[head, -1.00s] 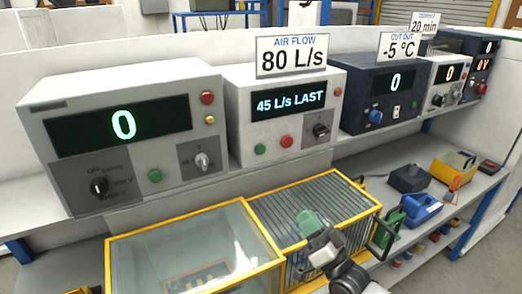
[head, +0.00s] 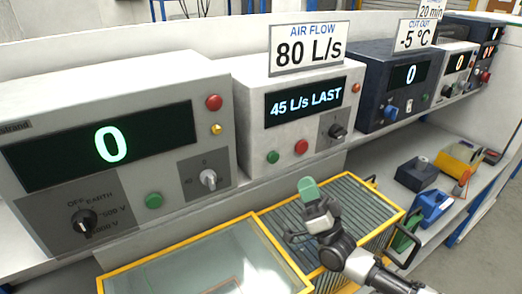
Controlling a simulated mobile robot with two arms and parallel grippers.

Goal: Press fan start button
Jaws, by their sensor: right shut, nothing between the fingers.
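The middle white instrument box (head: 262,120) shows "45 L/s LAST" on its display (head: 305,104). An "AIR FLOW 80 L/s" sign (head: 309,47) stands on its top. On its front are a green button (head: 272,157), a red button (head: 301,146) and a black knob (head: 337,131). No label reading "fan" is legible. My right gripper (head: 307,187), with green fingertips, is shut and empty. It shows below the red button, apart from the panel, in front of the yellow-framed grille. Both buttons are unobstructed. My left gripper is out of view.
A larger white unit (head: 120,120) reading 0, with its own green button (head: 153,201), stands left. A dark unit (head: 390,90) stands right. The yellow-framed glass case (head: 205,262) and grille (head: 350,205) lie below. Tools rest on the right shelf.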

